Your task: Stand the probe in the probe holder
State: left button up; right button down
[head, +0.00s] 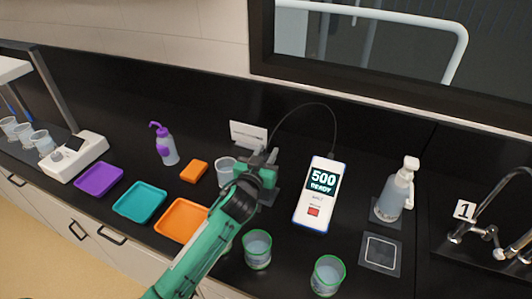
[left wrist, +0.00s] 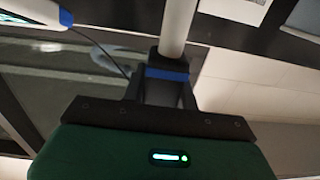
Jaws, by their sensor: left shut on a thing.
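My left gripper (head: 265,168) is shut on the probe (head: 272,156), above the back middle of the counter. In the left wrist view the probe (left wrist: 178,30) is a pale grey shaft with a blue band, held between the fingers (left wrist: 166,88). A thin dark cable arcs from the white meter (head: 321,193), whose screen reads 500 READY, towards the gripper. I cannot clearly make out the probe holder; a dark grey shape beside the gripper is mostly hidden by my arm. Where the probe's lower end is cannot be told. My right gripper is not in view.
A clear beaker (head: 225,168) stands just left of the gripper, with a white card (head: 248,135) behind. Green-rimmed beakers (head: 257,250) stand at the front. An orange tray (head: 181,220) lies left of my arm; a spray bottle (head: 396,190) and sink are at right.

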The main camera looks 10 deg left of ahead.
pick_arm(q)
jog(key=shift+f, duration=0.3)
jog(key=o, duration=1.6)
jog(key=shift+s+r, duration=0.1)
jog(key=shift+s, duration=0.05)
jog(key=shift+s, duration=0.2)
jog(key=shift+s+a+r+p, duration=0.15)
jog(key=shift+s+p, duration=0.2)
jog(key=shift+s, duration=0.55)
jog(key=shift+s+a+r+p, duration=0.15)
jog(key=shift+s+p, duration=0.2)
jog(key=shift+s, duration=0.5)
jog(key=shift+s+a+r+p, duration=0.15)
jog(key=shift+s+p, duration=0.2)
jog(key=shift+s, duration=0.55)
